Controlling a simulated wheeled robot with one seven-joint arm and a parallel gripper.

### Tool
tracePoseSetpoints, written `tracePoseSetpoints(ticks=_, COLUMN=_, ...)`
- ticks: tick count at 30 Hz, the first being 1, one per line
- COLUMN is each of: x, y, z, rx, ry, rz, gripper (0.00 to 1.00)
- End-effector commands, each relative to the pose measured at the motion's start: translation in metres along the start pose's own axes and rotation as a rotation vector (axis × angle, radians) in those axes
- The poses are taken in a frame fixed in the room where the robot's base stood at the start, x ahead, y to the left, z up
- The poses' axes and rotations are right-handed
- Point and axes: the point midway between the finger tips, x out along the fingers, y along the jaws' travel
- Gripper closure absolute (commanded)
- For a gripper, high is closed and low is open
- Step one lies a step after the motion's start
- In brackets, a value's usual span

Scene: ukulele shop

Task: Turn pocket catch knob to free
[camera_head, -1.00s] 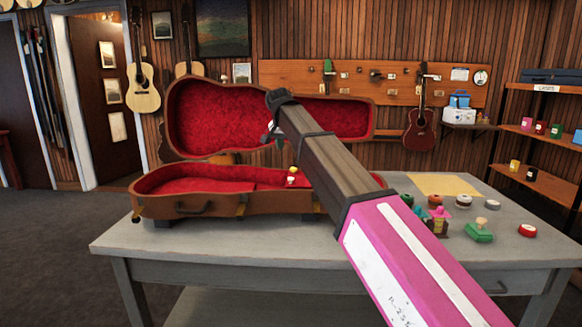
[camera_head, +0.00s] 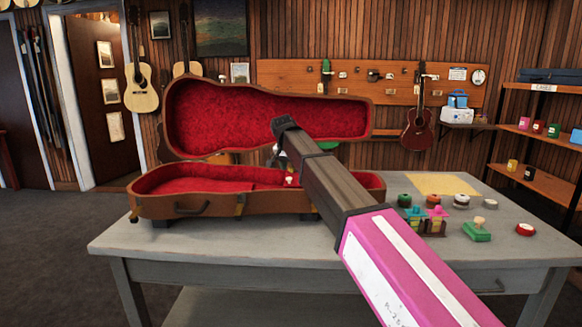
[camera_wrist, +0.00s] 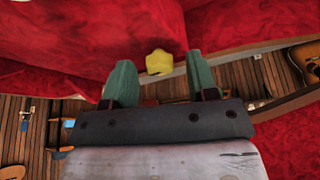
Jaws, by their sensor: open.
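The open instrument case (camera_head: 190,205) has a brown shell and red plush lining, and it lies on the grey table with its lid raised. In the wrist view a yellow knob (camera_wrist: 159,63) shows against the red lining (camera_wrist: 95,40). My gripper (camera_wrist: 161,70) is open, with one green finger on each side of the knob in the picture. I cannot tell whether either finger touches it. In the head view my arm crosses the case, and my fingertips and the yellow knob are hard to make out. A small white knob (camera_head: 289,180) shows inside the case.
The grey table (camera_head: 240,237) has small items at its right, including a green block stamp (camera_head: 477,231), a red-and-white round piece (camera_head: 525,229) and several small pots. The raised lid (camera_head: 250,118) stands behind my arm. The table's front left is clear.

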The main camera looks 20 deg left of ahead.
Motion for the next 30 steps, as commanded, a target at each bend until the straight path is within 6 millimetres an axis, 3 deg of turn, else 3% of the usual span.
tracePoseSetpoints(ticks=1, x=-0.0001, y=0.0000, z=0.0000, rx=0.000, ry=0.000, rz=0.000, gripper=0.50)
tracePoseSetpoints(ticks=5, x=-0.0003, y=0.0000, z=0.0000, rx=0.000, ry=0.000, rz=0.000, gripper=0.93)
tracePoseSetpoints(ticks=6, x=-0.0003, y=0.0000, z=0.0000, rx=0.000, ry=0.000, rz=0.000, gripper=0.96)
tracePoseSetpoints(ticks=20, x=-0.0005, y=0.0016, z=0.0006, rx=-0.081, ry=-0.001, rz=-0.033, gripper=0.97)
tracePoseSetpoints(ticks=30, x=-0.0004, y=0.0041, z=-0.0002, rx=-0.336, ry=0.000, rz=-0.140, gripper=0.97)
